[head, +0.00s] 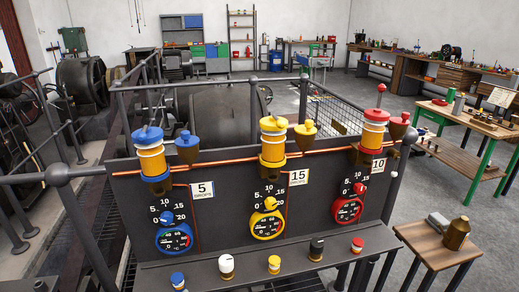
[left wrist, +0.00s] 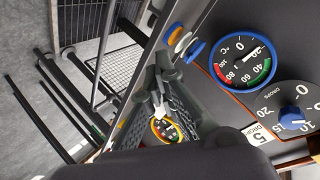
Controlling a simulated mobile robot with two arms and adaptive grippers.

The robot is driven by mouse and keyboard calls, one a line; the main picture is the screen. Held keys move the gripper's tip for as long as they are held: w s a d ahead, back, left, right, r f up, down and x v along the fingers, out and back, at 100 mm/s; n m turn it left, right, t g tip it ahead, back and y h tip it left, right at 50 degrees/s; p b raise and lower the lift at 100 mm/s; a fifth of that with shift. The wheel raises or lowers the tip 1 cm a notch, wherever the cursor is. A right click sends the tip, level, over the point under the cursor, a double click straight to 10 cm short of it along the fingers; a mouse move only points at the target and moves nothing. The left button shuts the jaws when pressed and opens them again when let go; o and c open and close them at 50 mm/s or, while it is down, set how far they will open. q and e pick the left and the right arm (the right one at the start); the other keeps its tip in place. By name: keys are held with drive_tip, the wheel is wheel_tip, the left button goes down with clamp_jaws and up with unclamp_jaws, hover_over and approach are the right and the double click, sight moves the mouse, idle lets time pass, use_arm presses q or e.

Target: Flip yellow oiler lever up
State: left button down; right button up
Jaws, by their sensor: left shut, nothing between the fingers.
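The yellow oiler (head: 272,140) stands in the middle of the dark panel in the head view, between the blue oiler (head: 150,155) and the red oiler (head: 372,130). A small yellow part shows on its top, but its lever's position is too small to tell surely. My left gripper (left wrist: 161,98) is shut and empty in the left wrist view. A yellow-rimmed gauge (left wrist: 166,130) shows past its fingers, with no visible contact. Neither gripper shows in the head view, and the yellow oiler is not clearly visible in the left wrist view.
Three gauges with dials sit on the panel front, including a yellow one (head: 266,226). Several coloured knobs line the lower ledge (head: 252,256). Pipe railings (head: 200,85) stand behind the oilers. A wooden table (head: 440,245) with a bottle stands at right.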

sight(278, 126)
use_arm(q)
drive_tip(key=w+r+m+t+h, duration=0.2)
drive_tip(key=w+r+m+t, duration=0.35)
drive_tip(key=w+r, duration=0.4)
drive_tip(key=s+d+r+m+g+h, duration=0.1)
drive_tip(key=d+r+m+h, duration=0.4)
drive_tip(key=r+m+h, duration=0.5)
drive_tip(key=s+d+r+m+g+h, duration=0.1)
drive_tip(key=d+r+m+g+h, duration=0.3)
drive_tip(key=r+m+h, duration=0.6)
wheel_tip(278, 126, up, 2)
drive_tip(key=m, duration=1)
drive_tip(key=shift+s+d, duration=0.15)
drive_tip(key=shift+d, duration=0.2)
drive_tip(key=shift+r+m+g, duration=0.1)
drive_tip(key=shift+m+g, duration=0.15)
drive_tip(key=p+x, duration=0.5)
drive_tip(key=x, duration=0.7)
drive_tip(key=shift+d+r, duration=0.15)
drive_tip(key=shift+r, duration=0.2)
drive_tip(key=shift+w+d+r+p, duration=0.2)
drive_tip(key=shift+w+d+p, duration=0.2)
drive_tip(key=shift+d+p, duration=0.15)
